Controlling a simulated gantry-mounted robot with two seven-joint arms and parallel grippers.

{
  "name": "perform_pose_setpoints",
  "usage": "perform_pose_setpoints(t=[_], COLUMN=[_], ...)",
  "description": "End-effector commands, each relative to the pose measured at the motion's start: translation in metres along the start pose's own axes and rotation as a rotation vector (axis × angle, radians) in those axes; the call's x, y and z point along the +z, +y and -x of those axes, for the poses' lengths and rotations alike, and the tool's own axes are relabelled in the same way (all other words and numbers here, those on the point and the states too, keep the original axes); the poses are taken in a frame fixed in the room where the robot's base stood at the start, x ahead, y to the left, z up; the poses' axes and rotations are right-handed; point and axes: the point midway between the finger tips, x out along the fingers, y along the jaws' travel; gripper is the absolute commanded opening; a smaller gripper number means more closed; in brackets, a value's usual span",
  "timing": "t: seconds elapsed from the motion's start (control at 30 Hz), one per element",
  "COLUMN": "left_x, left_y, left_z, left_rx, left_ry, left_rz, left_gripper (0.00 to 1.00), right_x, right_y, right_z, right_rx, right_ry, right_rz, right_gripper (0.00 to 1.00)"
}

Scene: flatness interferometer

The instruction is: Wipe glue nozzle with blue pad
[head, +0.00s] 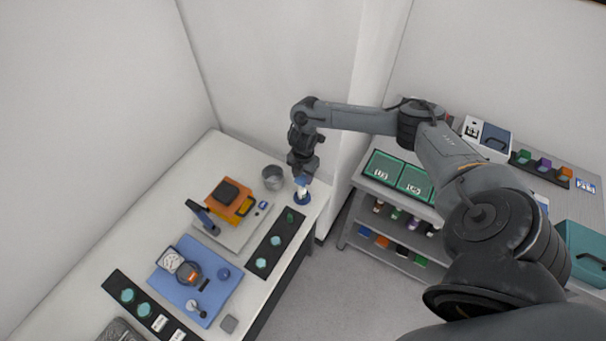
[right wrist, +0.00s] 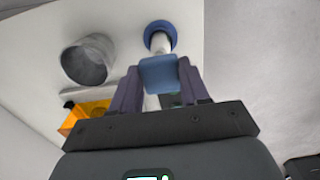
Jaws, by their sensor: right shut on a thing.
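My right gripper (head: 302,174) is above the far right corner of the white table and points down. In the right wrist view its two fingers (right wrist: 159,84) are shut on a small blue pad (right wrist: 159,74). The pad also shows in the head view (head: 303,181). A white glue dispenser (right wrist: 159,43) stands in a round blue base (right wrist: 160,28), which also shows in the head view (head: 302,201). The pad overlaps the dispenser and hides its nozzle; I cannot tell whether they touch. My left gripper is not in view.
A grey metal cup (head: 272,177) stands left of the dispenser. A black strip (head: 267,255) with teal discs lies along the table's right edge. An orange and yellow instrument (head: 230,196) and a blue mat (head: 225,296) are nearer. A shelf unit (head: 352,209) stands right, across a floor gap.

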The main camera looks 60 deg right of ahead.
Motion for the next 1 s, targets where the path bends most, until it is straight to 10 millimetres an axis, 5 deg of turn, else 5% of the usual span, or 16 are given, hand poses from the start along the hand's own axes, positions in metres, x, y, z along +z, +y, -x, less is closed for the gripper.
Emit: perform_pose_setpoints(t=[1.0], left_x=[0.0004], left_y=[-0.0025], left_z=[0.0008], left_rx=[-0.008], left_ry=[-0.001], left_rz=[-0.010], left_gripper=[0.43], right_x=[-0.0035], right_y=[-0.0003], right_z=[-0.0045], right_rx=[0.000], right_ry=[0.001], right_rz=[0.000], right_gripper=[0.21])
